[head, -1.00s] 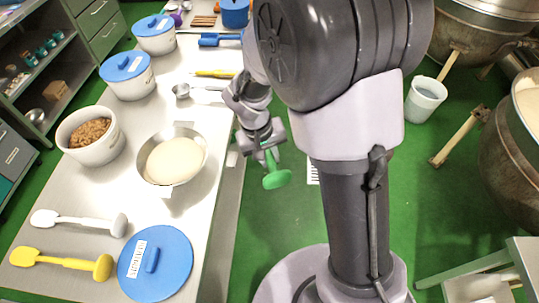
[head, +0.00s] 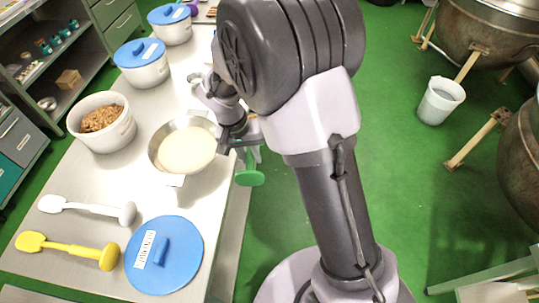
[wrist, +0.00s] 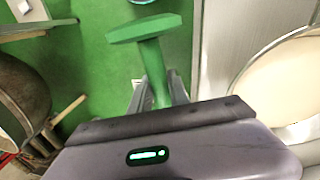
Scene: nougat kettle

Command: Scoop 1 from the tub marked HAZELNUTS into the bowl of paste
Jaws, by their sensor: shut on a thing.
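My gripper (head: 243,146) is shut on a green tool (head: 250,178), just right of the steel bowl's rim. In the wrist view, my gripper (wrist: 160,92) grips the tool's green shaft (wrist: 156,68), which ends in a wide flat green part (wrist: 143,28) over the floor. The bowl (head: 158,143) holds pale paste (head: 188,149) and shows in part at the right of the wrist view (wrist: 290,72). An open white tub (head: 112,140) of brown nuts (head: 101,118) stands left of the bowl. A blue lid (head: 186,232) with a label lies in front; its print is hard to read.
A white spatula (head: 88,208) and a yellow one (head: 65,250) lie on the steel table (head: 110,180). Two tubs with blue lids (head: 141,62) (head: 170,22) stand behind the open tub. A bucket (head: 440,100) and large kettles (head: 490,40) stand at the right.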

